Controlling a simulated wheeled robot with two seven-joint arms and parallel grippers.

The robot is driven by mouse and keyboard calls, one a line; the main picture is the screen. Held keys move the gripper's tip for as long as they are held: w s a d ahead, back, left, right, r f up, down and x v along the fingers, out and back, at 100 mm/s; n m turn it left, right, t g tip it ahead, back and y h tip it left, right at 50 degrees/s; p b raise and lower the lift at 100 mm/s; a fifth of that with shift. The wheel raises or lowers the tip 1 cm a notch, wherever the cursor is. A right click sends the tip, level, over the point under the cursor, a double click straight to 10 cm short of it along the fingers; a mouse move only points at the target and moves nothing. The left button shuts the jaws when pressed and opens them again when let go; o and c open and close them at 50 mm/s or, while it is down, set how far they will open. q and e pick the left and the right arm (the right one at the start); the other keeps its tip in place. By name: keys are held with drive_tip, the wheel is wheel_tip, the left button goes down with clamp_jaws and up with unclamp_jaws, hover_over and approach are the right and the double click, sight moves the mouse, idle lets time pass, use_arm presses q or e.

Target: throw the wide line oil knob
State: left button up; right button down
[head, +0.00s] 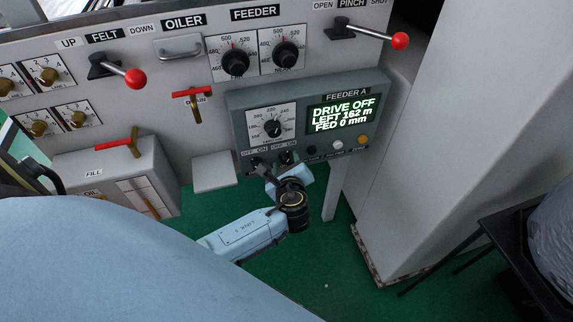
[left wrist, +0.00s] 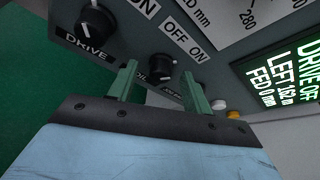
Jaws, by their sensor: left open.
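The oil knob (left wrist: 160,70) is a black round knob on the underside-front of the grey-green feeder A panel, with a partly covered OIL label and an OFF ON plate above it. It also shows in the head view (head: 287,157), partly hidden by my wrist. My left gripper (left wrist: 158,82) is open, its two green fingers appearing on either side of this knob in the wrist view. I see no finger clearly touching it; the depth gap is hard to judge. In the head view my left gripper (head: 284,170) is just below the panel, its fingers mostly hidden.
The drive knob (left wrist: 95,22) sits beside the oil knob. The panel display (head: 342,113) reads DRIVE OFF, LEFT 162 m, FED 0 mm. A dial (head: 272,127), push buttons (head: 337,145) and a grey post (head: 334,190) are close by. Green floor (head: 310,260) is open below.

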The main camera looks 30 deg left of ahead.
use_arm(q)
drive_tip(key=shift+w+a, duration=0.1)
drive_tip(key=shift+w, duration=0.05)
drive_tip(key=c, duration=1)
drive_tip(key=shift+o, duration=0.2)
